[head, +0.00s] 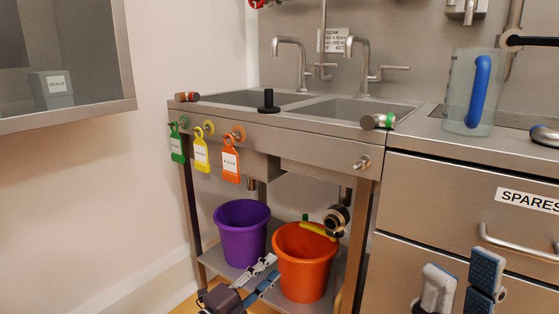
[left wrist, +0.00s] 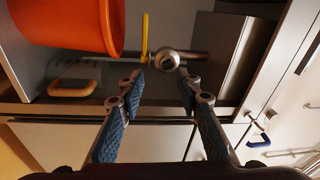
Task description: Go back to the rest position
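My left gripper (head: 272,266) is low in front of the sink unit, near the orange bucket. In the left wrist view its two blue-padded fingers (left wrist: 161,82) are apart with nothing between them. A round metal pipe fitting (left wrist: 167,60) and a yellow lever (left wrist: 145,38) show beyond the fingertips. My right gripper (head: 463,264) is in front of the drawers at the lower right. Its fingers are spread and the gap looks empty. The lower parts of both grippers are cut off by the head view's bottom edge.
A purple bucket (head: 242,232) and an orange bucket (head: 304,262) stand on the lower shelf. The yellow lever (head: 318,230) hangs above the orange bucket. Colored tags (head: 201,152) hang from the sink front. A clear jug (head: 468,92) stands on the counter. A drawer handle (head: 515,245) sticks out.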

